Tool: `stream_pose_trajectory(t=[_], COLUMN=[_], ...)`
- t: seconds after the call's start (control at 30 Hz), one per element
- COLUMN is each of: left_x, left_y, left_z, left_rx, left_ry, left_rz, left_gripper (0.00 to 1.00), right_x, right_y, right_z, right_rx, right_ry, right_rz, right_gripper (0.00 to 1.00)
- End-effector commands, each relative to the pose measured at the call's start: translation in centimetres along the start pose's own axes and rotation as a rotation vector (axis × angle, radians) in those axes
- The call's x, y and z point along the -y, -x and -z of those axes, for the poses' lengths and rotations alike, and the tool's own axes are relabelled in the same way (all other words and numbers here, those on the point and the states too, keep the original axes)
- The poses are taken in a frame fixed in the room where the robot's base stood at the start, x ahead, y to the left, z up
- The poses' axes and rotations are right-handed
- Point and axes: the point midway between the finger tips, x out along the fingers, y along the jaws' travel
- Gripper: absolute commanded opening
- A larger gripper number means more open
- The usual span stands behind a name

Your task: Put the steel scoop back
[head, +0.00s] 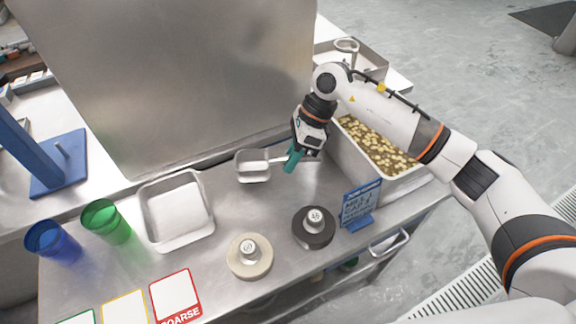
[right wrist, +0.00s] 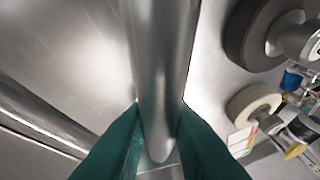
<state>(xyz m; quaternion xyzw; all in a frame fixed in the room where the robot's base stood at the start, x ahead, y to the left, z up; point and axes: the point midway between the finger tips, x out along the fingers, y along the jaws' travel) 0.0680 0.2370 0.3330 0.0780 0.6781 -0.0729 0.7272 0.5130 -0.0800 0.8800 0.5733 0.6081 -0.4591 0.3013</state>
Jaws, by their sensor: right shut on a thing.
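The steel scoop (head: 252,167) is at the back of the steel counter, its bowl to the left of my right gripper (head: 291,158). Its handle runs right, to the teal fingers. In the right wrist view, the teal fingers (right wrist: 160,135) are shut on the scoop's smooth round handle (right wrist: 163,60). The head view does not clearly show whether the bowl touches the counter. A long steel bin (head: 403,178) filled with beans (head: 375,145) stands right of the gripper, partly behind my right arm. My left gripper is not in view.
An empty steel tray (head: 177,212) is at left, near green (head: 106,222) and blue (head: 52,242) cups. A steel panel (head: 180,75) rises behind.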

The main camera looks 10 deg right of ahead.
Motion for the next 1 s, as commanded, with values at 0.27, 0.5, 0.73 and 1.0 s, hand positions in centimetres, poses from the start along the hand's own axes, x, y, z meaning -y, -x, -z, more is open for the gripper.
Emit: stream_pose_trajectory(t=[0.27,0.5,0.73,1.0], left_x=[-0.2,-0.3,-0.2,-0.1], left_y=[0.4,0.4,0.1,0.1], left_z=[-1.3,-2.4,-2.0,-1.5], left_rx=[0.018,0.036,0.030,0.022], left_ry=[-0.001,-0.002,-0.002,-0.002], left_rz=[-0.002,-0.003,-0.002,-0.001], left_gripper=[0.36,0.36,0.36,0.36], right_x=[-0.6,-0.8,-0.8,-0.8], right_y=[-3.0,-3.3,-3.6,-3.5], right_z=[-1.3,-1.4,-1.6,-1.6], right_rx=[0.000,0.000,0.001,0.001], right_ry=[-0.001,0.002,0.001,0.001], right_rz=[0.002,-0.001,-0.001,0.000], right_gripper=[0.00,0.00,0.31,0.40])
